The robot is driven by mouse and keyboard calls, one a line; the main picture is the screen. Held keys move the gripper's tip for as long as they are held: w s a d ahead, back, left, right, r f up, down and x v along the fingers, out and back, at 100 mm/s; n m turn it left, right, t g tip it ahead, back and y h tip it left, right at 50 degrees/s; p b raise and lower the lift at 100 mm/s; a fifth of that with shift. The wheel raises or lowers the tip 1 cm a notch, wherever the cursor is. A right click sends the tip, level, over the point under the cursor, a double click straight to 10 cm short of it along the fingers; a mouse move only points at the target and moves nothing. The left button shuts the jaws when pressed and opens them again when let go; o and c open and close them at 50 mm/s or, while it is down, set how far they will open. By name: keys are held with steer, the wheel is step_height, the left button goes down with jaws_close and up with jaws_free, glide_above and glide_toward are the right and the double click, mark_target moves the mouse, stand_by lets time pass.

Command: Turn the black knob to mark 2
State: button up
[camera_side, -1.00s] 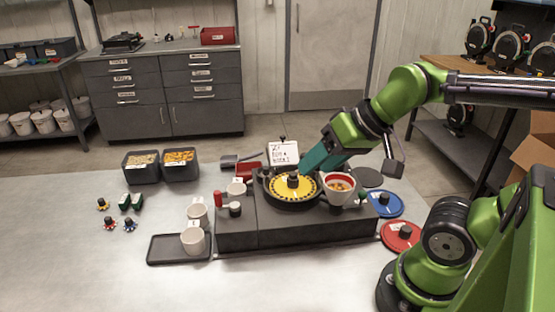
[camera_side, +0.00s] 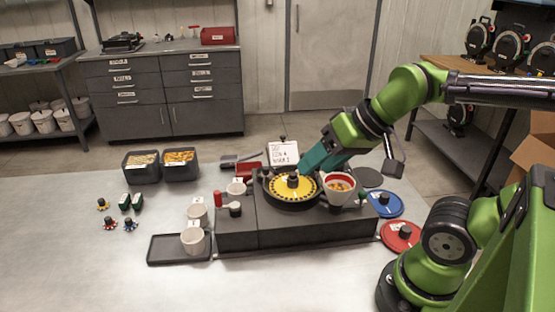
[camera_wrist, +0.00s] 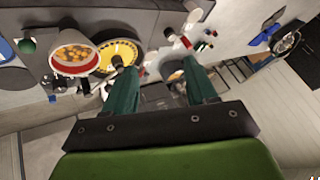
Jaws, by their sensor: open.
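A yellow disc (camera_side: 279,188) with a dark toothed rim lies on top of the dark grey seed meter (camera_side: 300,231). A black knob (camera_side: 292,181) stands at the disc's centre. My gripper (camera_side: 304,170) comes down from the upper right, its teal fingers close to the knob. In the wrist view the two fingers of my gripper (camera_wrist: 159,68) are spread apart with nothing held between them. There the yellow disc (camera_wrist: 128,50) and its dark knob (camera_wrist: 117,62) show near the left fingertip. The mark numbers cannot be read.
A red-rimmed hopper (camera_side: 339,186) of orange seeds stands right of the disc, near the fingers. A white card (camera_side: 283,153) stands behind it. A red-handled lever (camera_side: 217,198) and white cups (camera_side: 193,241) are at left. Blue (camera_side: 386,204) and red discs (camera_side: 400,236) lie at right.

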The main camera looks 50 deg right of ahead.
steer(key=shift+w+d+m+g+h, duration=0.35)
steer(key=shift+w+d+m+g, duration=1.1)
steer(key=shift+d, duration=2.8)
steer(key=shift+w+d+m+g+h, duration=0.3)
steer(key=shift+w+d+m+g, duration=1.15)
steer(key=shift+d, duration=2.8)
steer(key=shift+w+d+m+g+h, duration=0.35)
steer(key=shift+w+d+m+g, duration=0.45)
steer(key=shift+d+m, duration=2.35)
steer(key=f, duration=0.5)
steer(key=d+f+n, duration=0.1)
steer(key=f, duration=0.5)
steer(key=d+f+n, duration=0.1)
steer(key=f, duration=0.4)
steer(key=shift+w+f, duration=0.15)
steer(key=shift+f, duration=0.15)
steer(key=c, duration=1)
steer(key=shift+n, duration=0.25)
steer(key=shift+c, duration=0.2)
